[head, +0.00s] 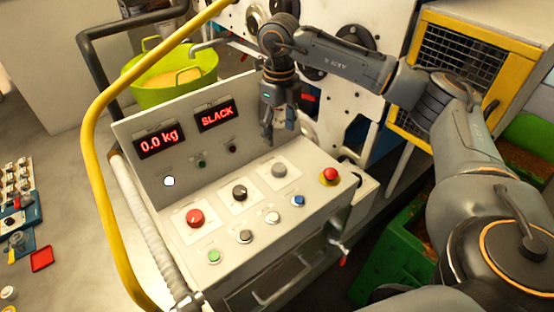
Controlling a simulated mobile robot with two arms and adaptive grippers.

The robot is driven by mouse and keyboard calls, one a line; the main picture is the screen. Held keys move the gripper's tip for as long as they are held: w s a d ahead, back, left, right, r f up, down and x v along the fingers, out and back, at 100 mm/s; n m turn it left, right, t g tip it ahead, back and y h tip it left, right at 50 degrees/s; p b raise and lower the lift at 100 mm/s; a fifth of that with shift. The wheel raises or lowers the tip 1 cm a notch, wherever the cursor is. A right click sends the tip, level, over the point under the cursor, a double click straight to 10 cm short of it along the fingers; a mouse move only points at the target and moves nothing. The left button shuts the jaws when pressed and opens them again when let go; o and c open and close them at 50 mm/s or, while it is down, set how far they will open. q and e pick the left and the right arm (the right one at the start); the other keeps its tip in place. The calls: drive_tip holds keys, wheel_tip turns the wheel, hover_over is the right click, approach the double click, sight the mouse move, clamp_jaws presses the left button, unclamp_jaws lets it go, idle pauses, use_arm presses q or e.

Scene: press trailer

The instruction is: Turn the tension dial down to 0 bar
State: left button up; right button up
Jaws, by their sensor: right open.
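The white control console (175,265) stands in the middle of the head view. Its sloped top carries a red knob (195,217), a black knob (240,192) and a grey knob (279,170), each on a white plate. Their labels are too small to read, so I cannot tell which is the tension dial or where it points. One display (159,141) reads 0.0 kg; the other display (216,115) reads SLACK. My right gripper (279,138) is open and points down above the console's back right part, behind the grey knob and apparently apart from it. My left gripper is out of view.
A row of push buttons (273,217) lies in front of the knobs. A red emergency stop (329,175) sits at the right. A yellow rail (97,150) curves along the left. A green tub (170,78) is behind, and a green crate (400,255) is at lower right.

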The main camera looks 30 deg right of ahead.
sight(279, 167)
wheel_tip(279, 167, down, 11)
drive_tip(key=p, duration=0.4)
drive_tip(key=shift+f, duration=0.55)
drive_tip(key=c, duration=1.2)
drive_tip(key=shift+o, duration=0.2)
drive_tip(key=shift+f+n+b, duration=0.15)
drive_tip(key=shift+n+b, duration=0.75)
drive_tip(key=shift+b, duration=0.15)
drive_tip(key=n+b, duration=1.2)
drive_tip(key=n, duration=0.1)
drive_tip(key=shift+r+n+b, duration=0.15)
drive_tip(key=shift+n+b, duration=0.5)
drive_tip(key=shift+n, duration=0.6)
drive_tip(key=shift+r+n+b, duration=0.1)
drive_tip(key=shift+n+b, duration=0.5)
drive_tip(key=shift+n, duration=0.65)
